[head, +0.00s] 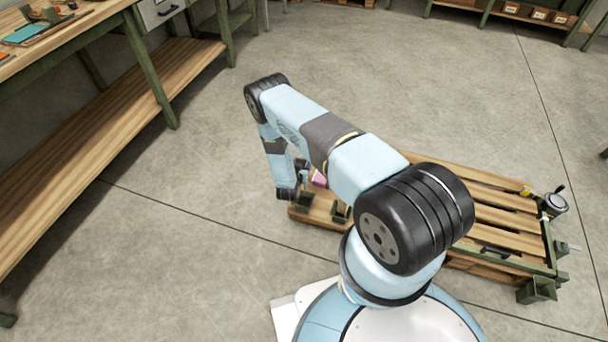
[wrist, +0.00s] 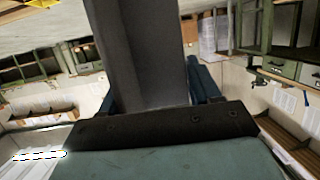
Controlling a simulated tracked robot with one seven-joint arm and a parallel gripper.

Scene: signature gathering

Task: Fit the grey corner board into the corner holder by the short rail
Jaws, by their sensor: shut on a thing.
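The grey corner board (wrist: 140,50) stands large in the middle of the wrist view, running up out of the frame. My gripper (wrist: 155,92) is shut on its lower part, with a blue finger showing beside the board. In the head view my gripper (head: 302,170) hangs near the left end of the pallet, partly hidden by my arm. The board cannot be made out there. A green corner holder (head: 537,291) sits at the pallet's near right corner, by a green rail (head: 548,240) along the right end. Other green holders (head: 305,213) stand at the left end.
The wooden pallet (head: 490,212) lies on the floor, partly hidden behind my arm. A pink item (head: 320,179) is on its left part. A round dark-rimmed device (head: 555,203) is at its right end. A workbench (head: 100,170) stands at left. The floor between is clear.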

